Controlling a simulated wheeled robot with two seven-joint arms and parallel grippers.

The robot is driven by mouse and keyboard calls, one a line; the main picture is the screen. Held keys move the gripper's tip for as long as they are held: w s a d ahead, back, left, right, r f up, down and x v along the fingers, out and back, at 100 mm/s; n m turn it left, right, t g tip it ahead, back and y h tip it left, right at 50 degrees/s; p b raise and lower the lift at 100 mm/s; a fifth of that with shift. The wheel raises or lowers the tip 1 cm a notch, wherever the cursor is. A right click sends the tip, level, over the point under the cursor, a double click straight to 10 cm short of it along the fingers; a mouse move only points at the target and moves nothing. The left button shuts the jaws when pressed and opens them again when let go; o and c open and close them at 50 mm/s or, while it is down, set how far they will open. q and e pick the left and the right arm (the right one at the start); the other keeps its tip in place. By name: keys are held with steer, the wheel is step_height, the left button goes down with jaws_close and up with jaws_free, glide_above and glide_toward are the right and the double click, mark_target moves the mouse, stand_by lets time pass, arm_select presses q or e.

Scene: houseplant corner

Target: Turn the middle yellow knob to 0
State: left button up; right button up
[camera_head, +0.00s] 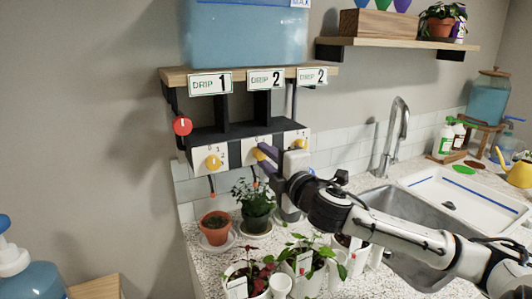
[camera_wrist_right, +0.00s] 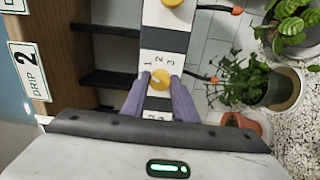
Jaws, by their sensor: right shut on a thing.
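The middle yellow knob (camera_head: 259,154) sits on a white dial panel under the dark shelf. In the right wrist view the knob (camera_wrist_right: 158,79) has small printed digits, 1, 2 and 3, beside it. The purple fingers of my right gripper (camera_wrist_right: 159,92) lie on either side of the knob and are shut on it. In the head view my right gripper (camera_head: 266,154) reaches the panel from the right and partly covers the knob and its dial. I cannot tell which digit the knob points to. My left gripper is not in view.
A left yellow knob (camera_head: 213,162) is on the neighbouring panel, with a red round knob (camera_head: 182,126) above it. Potted plants, including a terracotta pot (camera_head: 215,228) and a dark green pot (camera_head: 256,218), stand below. A blue water tank (camera_head: 245,35) sits above; a sink is right.

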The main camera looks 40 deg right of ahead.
steer(key=n, duration=0.5)
steer(key=shift+n, duration=0.4)
stand_by(0.3)
steer(key=o, duration=1.1)
steer(key=shift+c, duration=0.2)
steer(key=shift+a, duration=0.1)
